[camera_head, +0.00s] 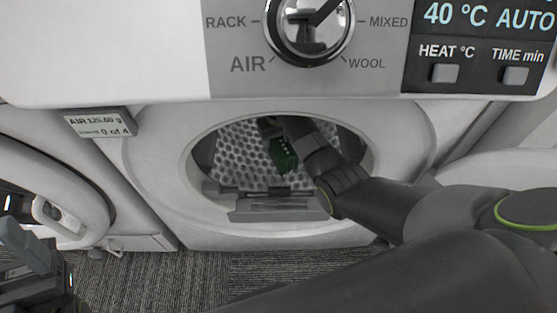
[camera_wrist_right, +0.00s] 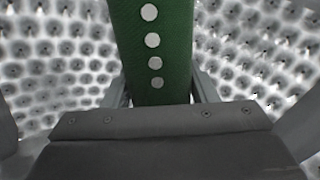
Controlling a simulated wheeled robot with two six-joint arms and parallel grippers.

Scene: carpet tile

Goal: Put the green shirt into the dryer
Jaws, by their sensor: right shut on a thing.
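The dryer (camera_head: 160,165) stands straight ahead with its round opening uncovered and its perforated metal drum (camera_head: 235,150) in view. My right arm reaches in from the right, and my right gripper (camera_head: 270,135) is inside the opening. It is shut on the green shirt (camera_head: 284,155), of which only a small part shows in the head view. In the right wrist view the green shirt (camera_wrist_right: 152,50), with a row of white dots, sits between the fingers, with the drum wall all around. My left gripper (camera_head: 30,265) is at the lower left, outside the dryer; its jaws are unclear.
A control panel with a dial (camera_head: 310,25) and a display (camera_head: 480,15) is above the opening. A small label (camera_head: 98,123) reads "0 of 4". Another machine with a round door (camera_head: 50,180) stands at the left. Grey carpet (camera_head: 200,280) lies below.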

